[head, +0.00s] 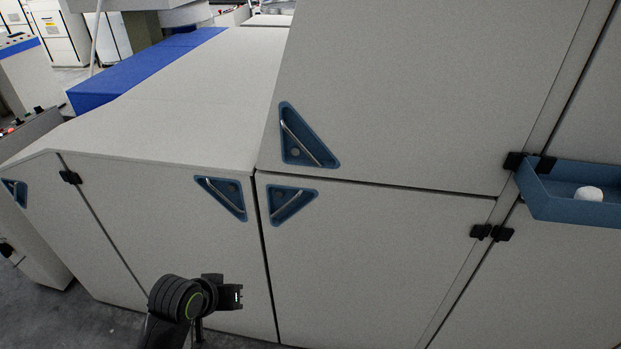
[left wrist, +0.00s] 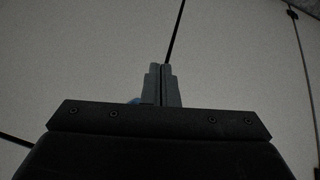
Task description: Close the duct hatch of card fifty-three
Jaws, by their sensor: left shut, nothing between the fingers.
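A large grey machine casing fills the head view, with an upper panel (head: 410,90), a lower right panel (head: 370,260) and a lower left panel (head: 185,255). Blue triangular recessed handles sit at their corners: upper (head: 307,137), lower right (head: 290,204), lower left (head: 222,196). Narrow dark seams separate the panels, and none visibly stands wide open. No label shows which is the duct hatch. My left gripper (head: 238,296) is in front of the lower left panel, below its handle. In the left wrist view its fingers (left wrist: 162,84) are shut and empty, facing grey panels. My right gripper is not in view.
A blue tray (head: 565,207) holding a white object (head: 589,194) juts out at the right. Black hinges or latches (head: 491,232) sit on the panel edges. A blue cover (head: 150,68) lies behind at upper left. Dark floor shows at lower left.

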